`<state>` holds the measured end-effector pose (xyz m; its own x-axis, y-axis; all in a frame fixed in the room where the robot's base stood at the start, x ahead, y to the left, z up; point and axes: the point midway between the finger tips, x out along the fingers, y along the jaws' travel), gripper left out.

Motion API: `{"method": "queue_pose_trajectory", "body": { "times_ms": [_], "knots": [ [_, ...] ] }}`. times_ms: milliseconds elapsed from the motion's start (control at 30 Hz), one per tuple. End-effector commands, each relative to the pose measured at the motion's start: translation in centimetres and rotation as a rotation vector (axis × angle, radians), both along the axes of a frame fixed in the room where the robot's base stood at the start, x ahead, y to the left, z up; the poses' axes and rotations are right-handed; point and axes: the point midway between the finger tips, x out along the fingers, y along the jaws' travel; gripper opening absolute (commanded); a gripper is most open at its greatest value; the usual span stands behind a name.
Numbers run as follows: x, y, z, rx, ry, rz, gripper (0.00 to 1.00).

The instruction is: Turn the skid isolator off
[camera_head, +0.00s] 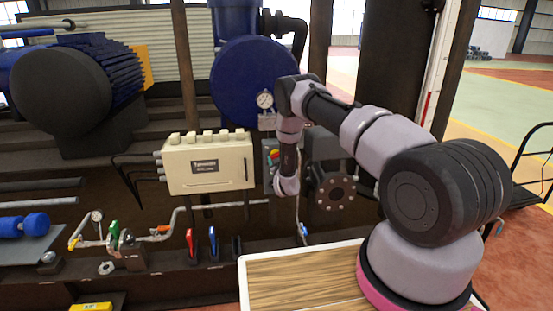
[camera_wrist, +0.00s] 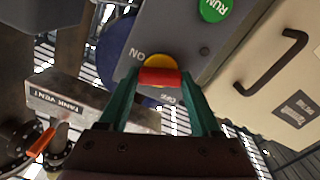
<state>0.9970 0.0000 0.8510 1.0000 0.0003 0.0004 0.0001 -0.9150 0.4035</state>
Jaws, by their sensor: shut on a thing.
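The skid isolator is a red handle (camera_wrist: 160,77) on a yellow round base (camera_wrist: 159,62), on a grey panel (camera_wrist: 172,28). The panel carries an ON mark above left of the handle and an OFF mark below right of it. In the wrist view the handle lies level across the picture; I cannot tell which mark it points to. My gripper (camera_wrist: 160,82) has its two green fingers on either end of the handle, shut on it.
A green RUN button (camera_wrist: 213,8) sits on the same panel. A cream cabinet (camera_head: 208,163) stands left of the box in the head view. A grey TANK VENT block (camera_wrist: 70,98) and an orange lever (camera_wrist: 42,142) show at the wrist view's left. A wooden tabletop (camera_head: 300,280) lies in front.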

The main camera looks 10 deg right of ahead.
Motion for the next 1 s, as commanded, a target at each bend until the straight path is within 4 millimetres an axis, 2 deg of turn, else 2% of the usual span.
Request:
{"method": "queue_pose_trajectory", "body": {
  "times_ms": [1000],
  "knots": [
    [-0.07, 0.21, -0.20, -0.935, 0.001, 0.002, 0.09]
  ]
}}
